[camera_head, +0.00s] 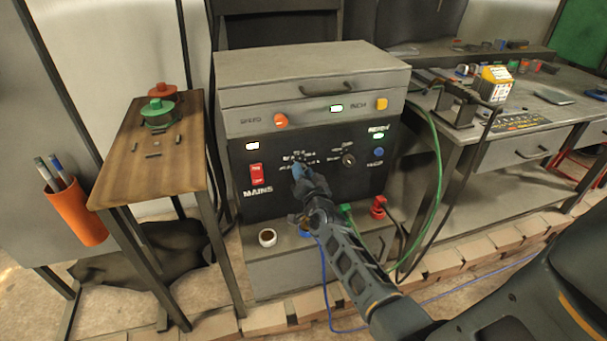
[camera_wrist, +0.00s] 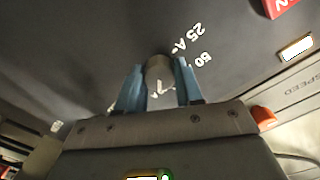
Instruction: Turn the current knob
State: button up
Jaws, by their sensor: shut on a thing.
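The current knob (camera_wrist: 158,74) is a grey-brown round knob on the dark panel of the power unit (camera_head: 237,165). In the wrist view it sits between the two blue fingers of my gripper (camera_wrist: 159,80), which is shut on it. White scale marks, "25 A" and "50", show beside the knob. In the head view my gripper (camera_head: 299,173) is at the middle of the panel and hides the knob there.
A second dark knob (camera_head: 348,160) is close to the right of my gripper. The red mains switch (camera_head: 256,175) is to the left, the orange speed knob (camera_head: 281,120) above.

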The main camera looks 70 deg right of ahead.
dwell(0.4)
jog(key=o, duration=1)
jog(key=shift+o, duration=0.2)
jog(key=p+v, duration=0.1)
jog(key=v, duration=0.6)
jog(key=shift+s+a+p, duration=0.25)
jog(key=shift+a+p, duration=0.05)
jog(key=shift+p, duration=0.1)
